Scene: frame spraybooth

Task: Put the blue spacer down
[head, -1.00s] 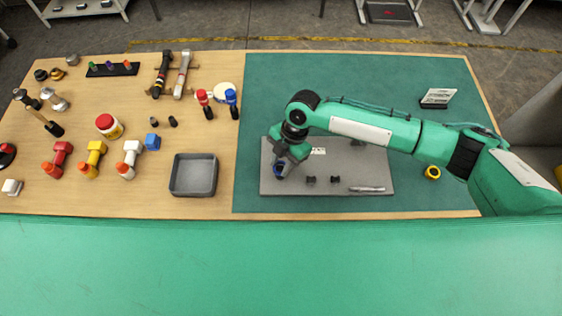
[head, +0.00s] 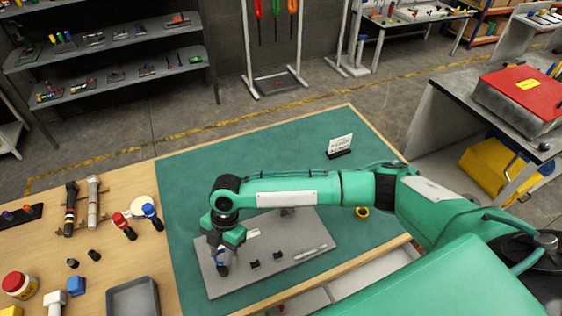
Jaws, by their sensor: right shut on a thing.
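My right gripper (head: 221,260) points down over the left part of the grey plate (head: 290,272). It is shut on the blue spacer (head: 223,269), which shows as a small dark blue piece between and below the fingers. The fingers hide part of the spacer, and I cannot tell whether it touches the plate. My left gripper is out of view.
A sign (head: 340,145) stands behind.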

